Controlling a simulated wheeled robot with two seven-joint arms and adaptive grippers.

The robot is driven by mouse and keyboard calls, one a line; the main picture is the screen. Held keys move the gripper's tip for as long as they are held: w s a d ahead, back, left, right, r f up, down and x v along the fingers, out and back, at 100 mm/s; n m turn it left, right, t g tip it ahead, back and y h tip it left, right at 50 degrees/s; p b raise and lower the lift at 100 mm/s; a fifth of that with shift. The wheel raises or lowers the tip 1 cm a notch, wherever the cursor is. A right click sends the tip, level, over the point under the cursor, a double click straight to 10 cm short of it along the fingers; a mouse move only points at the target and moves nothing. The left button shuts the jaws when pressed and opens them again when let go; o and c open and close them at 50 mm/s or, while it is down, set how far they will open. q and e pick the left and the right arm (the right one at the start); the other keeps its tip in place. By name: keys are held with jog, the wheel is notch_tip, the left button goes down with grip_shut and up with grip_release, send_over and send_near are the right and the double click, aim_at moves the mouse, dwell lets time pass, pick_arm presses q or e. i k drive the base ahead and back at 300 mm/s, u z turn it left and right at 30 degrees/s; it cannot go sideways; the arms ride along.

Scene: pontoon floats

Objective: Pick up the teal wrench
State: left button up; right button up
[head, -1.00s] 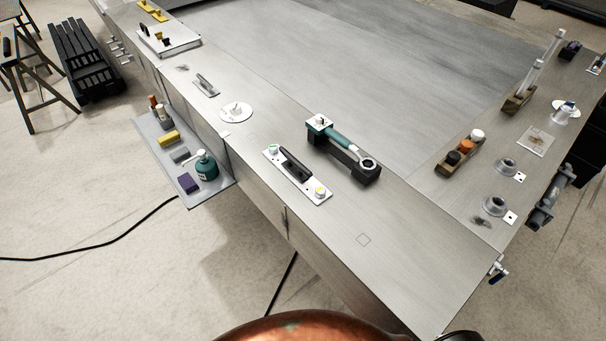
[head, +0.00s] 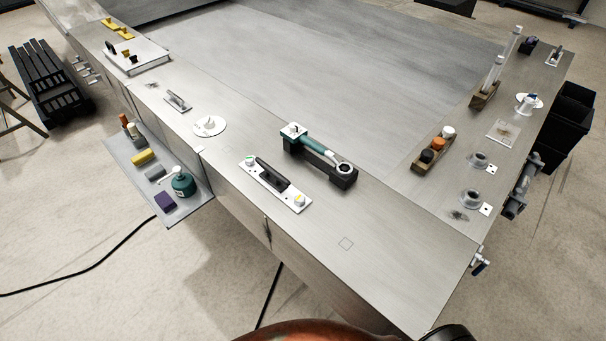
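The teal wrench (head: 313,147) lies on a black holder (head: 323,170) on the metal bench top, right of the middle of the head view. Its handle is teal, and its silver ring end points to the lower right. A white block sits at its upper left end. Neither my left gripper nor my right gripper shows in the head view.
A white plate with a black handle (head: 276,185) lies just in front of the wrench. A wooden rack with coloured caps (head: 433,150) stands to its right. A side shelf (head: 196,206) holds a teal bottle (head: 183,184). The bench's front right corner is clear.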

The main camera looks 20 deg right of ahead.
aim_at(301, 136)
jog(key=k, duration=0.5)
jog(key=u, duration=0.7)
jog(key=i, duration=2.05)
jog(key=z, duration=1.85)
